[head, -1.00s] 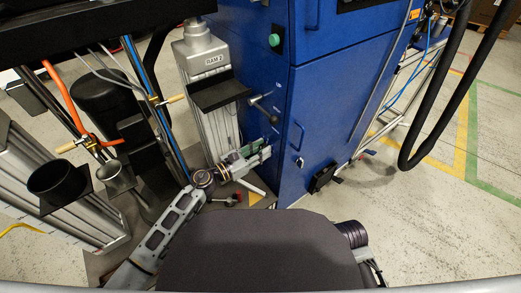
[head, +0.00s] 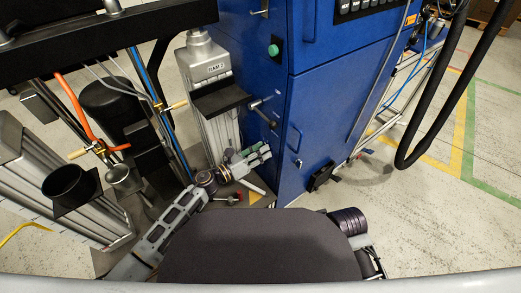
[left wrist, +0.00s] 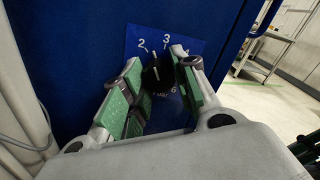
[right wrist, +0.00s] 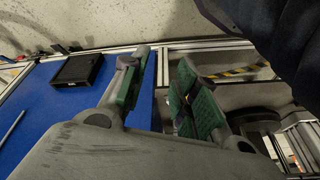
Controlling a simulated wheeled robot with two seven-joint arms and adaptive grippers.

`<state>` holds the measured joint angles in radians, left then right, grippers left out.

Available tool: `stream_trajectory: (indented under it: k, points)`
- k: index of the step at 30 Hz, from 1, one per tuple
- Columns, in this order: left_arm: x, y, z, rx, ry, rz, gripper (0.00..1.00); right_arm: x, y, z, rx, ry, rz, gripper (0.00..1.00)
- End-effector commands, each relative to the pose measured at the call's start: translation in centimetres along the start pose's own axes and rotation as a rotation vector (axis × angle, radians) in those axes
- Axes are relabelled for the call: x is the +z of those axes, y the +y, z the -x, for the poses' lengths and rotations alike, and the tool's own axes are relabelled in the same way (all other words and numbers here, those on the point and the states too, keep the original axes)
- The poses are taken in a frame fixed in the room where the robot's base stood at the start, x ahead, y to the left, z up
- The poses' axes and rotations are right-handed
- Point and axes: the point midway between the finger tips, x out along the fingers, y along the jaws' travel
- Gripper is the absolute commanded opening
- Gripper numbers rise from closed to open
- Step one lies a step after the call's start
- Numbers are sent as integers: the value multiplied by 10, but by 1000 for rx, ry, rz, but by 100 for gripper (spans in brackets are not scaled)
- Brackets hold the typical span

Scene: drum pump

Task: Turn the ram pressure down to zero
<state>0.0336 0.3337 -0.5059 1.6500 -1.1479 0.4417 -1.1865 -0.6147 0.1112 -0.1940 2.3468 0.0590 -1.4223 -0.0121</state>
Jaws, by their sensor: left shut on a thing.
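A black round knob (left wrist: 155,75) sits on a blue dial plate (left wrist: 135,45) with white numbers, on the blue cabinet's side. The numbers 2, 3 and a partly covered 4 show above it and a 6 below. A pale mark on the knob points up, roughly between 2 and 3. My left gripper (left wrist: 158,62) is shut on the knob, with its green-padded fingers on either side. In the head view my left gripper (head: 262,153) reaches the cabinet side and hides the knob. My right gripper (right wrist: 163,62) is open and empty in the right wrist view.
The column marked RAM 2 (head: 206,62) stands left of the blue cabinet (head: 345,110). A lever (head: 262,108) sticks out of the cabinet above my left gripper. Hoses and dark cups (head: 70,185) are at the left. Open floor (head: 440,215) lies to the right.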

Motion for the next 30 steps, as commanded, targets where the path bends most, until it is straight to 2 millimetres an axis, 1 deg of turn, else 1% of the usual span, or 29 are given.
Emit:
stream_trajectory:
  k: [8,18,29,30]
  points:
    - [3,-1,0,2,1,228,5,8,6,-20,12,-49,-6,30]
    - [3,-2,0,1,1,543,5,25,14,-49,29,-114,-11,30]
    - [2,-1,0,2,0,759,5,40,19,-68,40,-158,-13,30]
    - [2,-1,0,2,0,780,5,42,21,-75,43,-155,-14,30]
